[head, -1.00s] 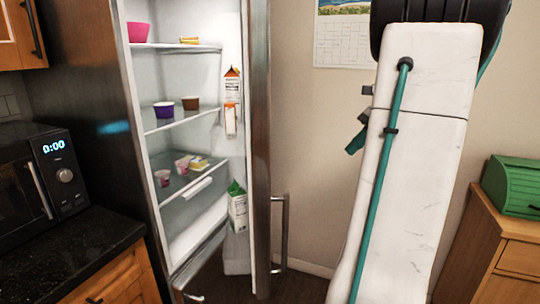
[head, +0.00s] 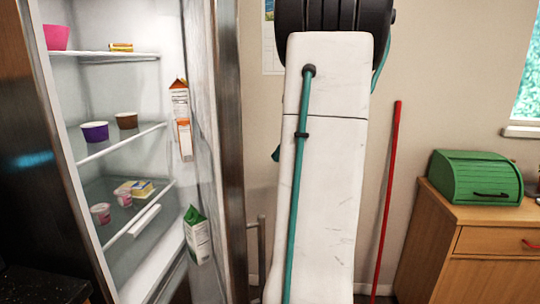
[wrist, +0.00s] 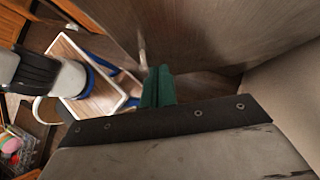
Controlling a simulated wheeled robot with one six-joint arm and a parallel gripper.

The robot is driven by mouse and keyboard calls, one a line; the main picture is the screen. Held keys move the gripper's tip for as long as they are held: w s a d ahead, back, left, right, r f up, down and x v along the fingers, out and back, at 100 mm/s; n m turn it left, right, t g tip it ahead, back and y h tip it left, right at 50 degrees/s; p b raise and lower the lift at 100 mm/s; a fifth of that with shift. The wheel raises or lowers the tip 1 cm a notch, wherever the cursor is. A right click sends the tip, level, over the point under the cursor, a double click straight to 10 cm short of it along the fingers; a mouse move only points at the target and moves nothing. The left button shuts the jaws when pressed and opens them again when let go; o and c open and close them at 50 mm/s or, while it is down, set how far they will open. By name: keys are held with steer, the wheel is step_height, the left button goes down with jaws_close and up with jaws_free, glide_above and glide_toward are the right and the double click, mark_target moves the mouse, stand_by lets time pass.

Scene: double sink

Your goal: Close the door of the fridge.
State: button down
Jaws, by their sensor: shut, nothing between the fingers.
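The fridge (head: 90,160) stands open on the left of the head view, its lit shelves showing. Its door (head: 230,130) is swung wide, seen nearly edge-on, with cartons on its inner side. The door's bar handle (head: 261,250) is low, just left of my arm. In the wrist view a broad brownish metal panel, which looks like the door's outer face (wrist: 215,40), fills the top. My gripper (wrist: 158,85) has green fingers, shut and empty, pointing toward that panel. I cannot tell whether they touch it. In the head view my arm hides most of the gripper.
Cups and small packs stand on the fridge shelves. A red pole (head: 388,200) leans on the wall right of my arm. A wooden cabinet (head: 465,240) with a green bread box (head: 475,178) is at the right. A dark counter (head: 40,287) is at lower left.

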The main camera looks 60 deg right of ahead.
steer(key=w+a+f, duration=0.5)
steer(key=w+a, duration=0.1)
steer(key=a, duration=0.1)
steer(key=shift+a+f, duration=0.2)
steer(key=shift+a, duration=0.1)
steer(key=shift+w, duration=0.1)
